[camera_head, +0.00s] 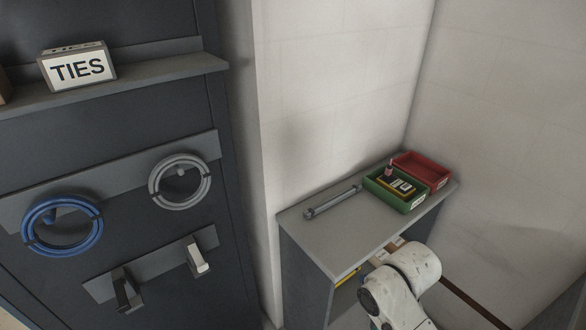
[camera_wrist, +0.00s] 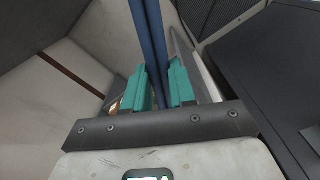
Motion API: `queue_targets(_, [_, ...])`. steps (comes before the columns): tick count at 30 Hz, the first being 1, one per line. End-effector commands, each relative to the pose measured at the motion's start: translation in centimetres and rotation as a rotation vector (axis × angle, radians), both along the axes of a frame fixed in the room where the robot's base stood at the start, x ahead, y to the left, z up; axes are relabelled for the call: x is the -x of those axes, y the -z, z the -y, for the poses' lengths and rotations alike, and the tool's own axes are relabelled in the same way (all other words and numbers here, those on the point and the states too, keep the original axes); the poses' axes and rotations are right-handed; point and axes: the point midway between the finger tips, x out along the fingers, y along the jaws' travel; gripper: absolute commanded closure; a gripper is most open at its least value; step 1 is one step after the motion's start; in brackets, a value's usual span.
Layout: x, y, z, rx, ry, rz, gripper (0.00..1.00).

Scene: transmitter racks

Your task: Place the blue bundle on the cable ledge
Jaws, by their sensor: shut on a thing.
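My gripper (camera_wrist: 159,85) shows in the wrist view, with its two teal fingers shut on the blue bundle (camera_wrist: 151,30). The bundle looks like long straight blue strands running up out of the picture; its far end is out of view. In the head view my gripper and the bundle are not visible, and only a white part of my arm shows at the lower right. A dark grey ledge (camera_head: 150,78) runs across the rack at the upper left. No ledge in view is labelled for cables.
A TIES box (camera_head: 78,68) stands on that ledge. A blue coil (camera_head: 30,238) and a grey coil (camera_head: 156,184) hang below. A grey cabinet top (camera_head: 318,238) holds a grey rod-like bundle (camera_head: 332,202), a green tray (camera_head: 398,204) and a red tray (camera_head: 428,168). Its front left is clear.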

Motion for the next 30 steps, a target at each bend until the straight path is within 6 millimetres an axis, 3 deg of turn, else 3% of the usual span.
queue_targets(7, [-1.1, 0.9, 0.0, -0.001, 0.128, -0.002, 1.0])
queue_targets(20, [2.3, 4.6, 2.3, -0.004, 0.152, -0.003, 1.0])
queue_targets(30, [6.9, 8.9, 3.4, -0.01, 0.179, -0.005, 1.0])
